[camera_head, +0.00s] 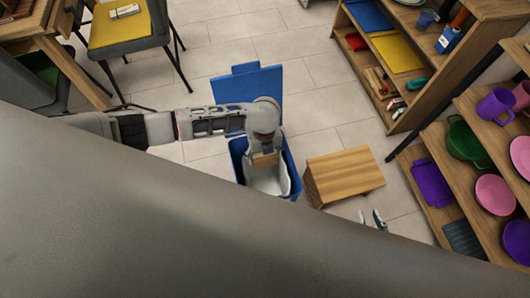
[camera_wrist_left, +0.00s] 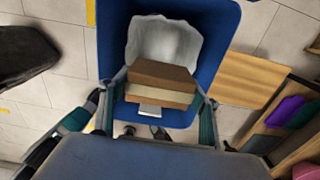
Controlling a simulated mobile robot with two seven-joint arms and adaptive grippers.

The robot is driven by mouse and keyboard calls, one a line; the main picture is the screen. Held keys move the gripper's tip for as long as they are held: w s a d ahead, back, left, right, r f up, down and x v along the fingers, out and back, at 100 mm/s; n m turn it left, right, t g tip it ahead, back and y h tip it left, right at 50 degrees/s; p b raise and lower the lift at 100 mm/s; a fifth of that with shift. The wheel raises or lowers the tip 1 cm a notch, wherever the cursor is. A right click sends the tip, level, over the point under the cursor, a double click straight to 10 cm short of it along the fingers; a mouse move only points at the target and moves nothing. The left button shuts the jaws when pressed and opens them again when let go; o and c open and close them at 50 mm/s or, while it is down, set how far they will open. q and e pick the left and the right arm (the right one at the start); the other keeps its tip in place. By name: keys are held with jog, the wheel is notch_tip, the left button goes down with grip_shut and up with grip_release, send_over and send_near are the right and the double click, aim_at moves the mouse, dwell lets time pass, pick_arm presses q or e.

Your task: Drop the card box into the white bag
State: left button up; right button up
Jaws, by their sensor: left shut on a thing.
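The card box (camera_wrist_left: 163,78) is brown with a paler side. My left gripper (camera_wrist_left: 160,105) is shut on it, with a finger at each side. In the head view, the left gripper (camera_head: 265,152) holds the card box (camera_head: 264,160) over the opening of the blue bin (camera_head: 238,147). The white bag (camera_head: 268,184) lines the bin, and the box is above it. The bag (camera_wrist_left: 165,40) shows behind the box in the wrist view; the box hides part of it. My right gripper (camera_head: 372,219) shows only its fingertips, apart and empty, by the lower edge.
The bin's blue lid (camera_head: 262,88) stands open behind it. A wooden stool (camera_head: 343,176) is just right of the bin. Shelves (camera_head: 470,62) with colored dishes and trays line the right. A chair (camera_head: 122,28) and table are upper left. Tiled floor between is clear.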

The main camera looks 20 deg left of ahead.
pick_arm(q)
jog(key=shift+r, duration=0.1)
jog(key=o, duration=1)
notch_tip(320, 180, up, 12)
